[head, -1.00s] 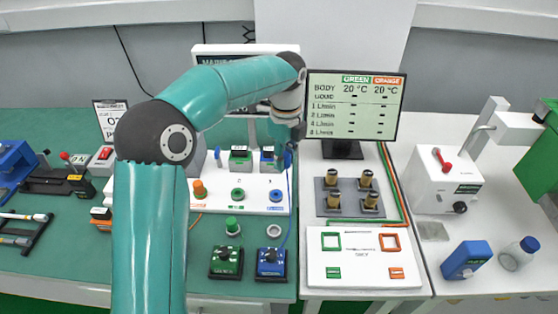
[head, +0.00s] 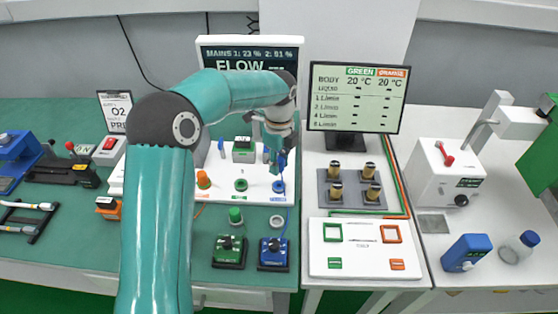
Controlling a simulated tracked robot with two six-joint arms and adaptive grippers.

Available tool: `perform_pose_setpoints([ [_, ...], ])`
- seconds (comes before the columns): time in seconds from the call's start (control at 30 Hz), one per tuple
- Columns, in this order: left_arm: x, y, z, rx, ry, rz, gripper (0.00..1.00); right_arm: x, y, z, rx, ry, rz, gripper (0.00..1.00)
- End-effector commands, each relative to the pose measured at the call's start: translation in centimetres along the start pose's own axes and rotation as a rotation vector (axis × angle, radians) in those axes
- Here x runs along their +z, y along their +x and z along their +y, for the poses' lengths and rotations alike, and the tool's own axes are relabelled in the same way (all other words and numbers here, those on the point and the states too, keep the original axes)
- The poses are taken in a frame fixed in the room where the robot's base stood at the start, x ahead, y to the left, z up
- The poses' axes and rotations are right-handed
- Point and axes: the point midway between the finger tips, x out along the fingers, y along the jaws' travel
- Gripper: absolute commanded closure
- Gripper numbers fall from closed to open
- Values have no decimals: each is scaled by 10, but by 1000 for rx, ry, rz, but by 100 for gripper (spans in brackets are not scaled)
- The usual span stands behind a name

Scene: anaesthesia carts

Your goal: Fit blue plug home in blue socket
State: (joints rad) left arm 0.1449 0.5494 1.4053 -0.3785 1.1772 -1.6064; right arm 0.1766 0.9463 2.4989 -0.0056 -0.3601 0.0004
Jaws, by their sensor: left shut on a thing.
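My left gripper (head: 274,160) reaches over the white socket panel (head: 257,192) from above, fingers pointing down. It is shut on the blue plug (head: 282,160), of which only a small part shows beside the fingers. The blue socket (head: 279,187) is a blue ring at the panel's right end, just below the fingertips. The plug is over or very close to the socket; I cannot tell whether they touch. A thin blue cable runs down from there towards the blue box (head: 273,253). My right gripper is not in view.
A green socket (head: 241,185) and an orange plug (head: 203,179) stand to the left on the panel. A green plug (head: 235,215) and a grey ring (head: 277,221) lie in front. A green box (head: 229,251) stands beside the blue box. The monitor (head: 357,98) stands behind right.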

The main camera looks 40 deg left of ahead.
Motion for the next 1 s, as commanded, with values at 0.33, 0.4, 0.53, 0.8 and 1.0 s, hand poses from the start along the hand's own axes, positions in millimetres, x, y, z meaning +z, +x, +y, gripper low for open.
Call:
perform_pose_setpoints([
  [0.33, 0, 35, 0, 1, -1, 0, 100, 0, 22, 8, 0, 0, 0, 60],
  [0.4, 0, 40, 0, 1, -1, 0, 100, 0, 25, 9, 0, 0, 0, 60],
  [0.53, 0, 46, -1, 0, -1, 0, 100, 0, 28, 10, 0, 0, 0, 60],
  [0.8, 0, 48, -1, 0, -1, 0, 100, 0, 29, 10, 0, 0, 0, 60],
  [1.0, 0, 48, -1, 0, -1, 0, 100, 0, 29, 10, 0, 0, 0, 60],
])
